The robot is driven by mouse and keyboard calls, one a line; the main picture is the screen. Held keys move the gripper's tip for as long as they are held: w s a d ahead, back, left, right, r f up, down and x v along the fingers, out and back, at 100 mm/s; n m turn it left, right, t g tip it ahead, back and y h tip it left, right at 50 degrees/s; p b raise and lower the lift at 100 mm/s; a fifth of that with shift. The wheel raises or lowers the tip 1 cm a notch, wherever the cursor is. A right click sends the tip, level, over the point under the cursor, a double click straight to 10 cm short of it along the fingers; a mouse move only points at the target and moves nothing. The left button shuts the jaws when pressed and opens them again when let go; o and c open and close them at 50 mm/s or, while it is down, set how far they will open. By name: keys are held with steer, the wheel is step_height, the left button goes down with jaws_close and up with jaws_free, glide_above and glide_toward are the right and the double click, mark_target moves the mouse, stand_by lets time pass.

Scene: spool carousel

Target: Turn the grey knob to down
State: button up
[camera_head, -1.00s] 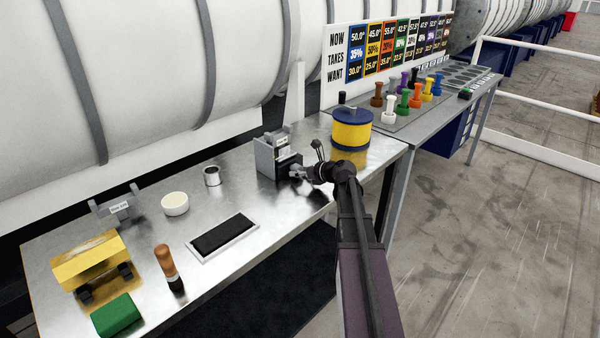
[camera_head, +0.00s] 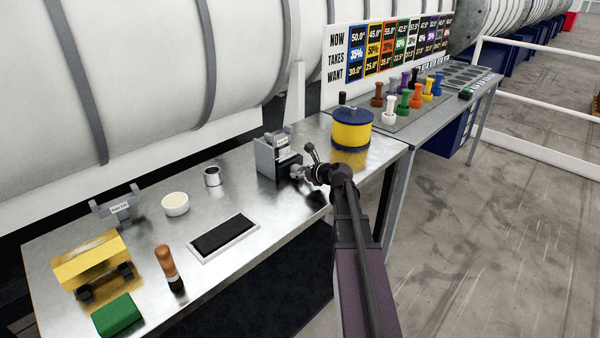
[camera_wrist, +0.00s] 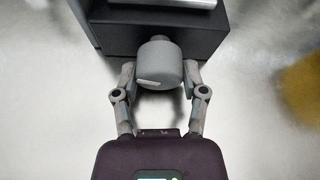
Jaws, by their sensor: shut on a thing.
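The grey knob (camera_wrist: 160,66) is a short round cylinder on the front of a dark box (camera_wrist: 115,30), seen in the wrist view. A pale mark on the knob lies toward its lower left in that view. My gripper (camera_wrist: 160,74) is shut on the knob, one finger on each side. In the head view my gripper (camera_head: 298,173) is at the front of the small grey and black device (camera_head: 272,158), and the knob is mostly hidden there by the gripper.
A yellow drum with a blue lid (camera_head: 351,132) stands close behind my arm. A black pad (camera_head: 222,236), a metal cup (camera_head: 212,177) and a white round dish (camera_head: 175,204) are left on the metal table (camera_head: 130,265). Coloured pegs (camera_head: 404,105) stand on the far table.

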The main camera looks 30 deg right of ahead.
steer(key=shift+n+t+h, duration=0.3)
steer(key=shift+n+h, duration=0.4)
steer(key=shift+n, duration=0.3)
steer(key=o, duration=1.2)
steer(key=shift+w+a, duration=0.1)
steer(key=shift+c, duration=0.2)
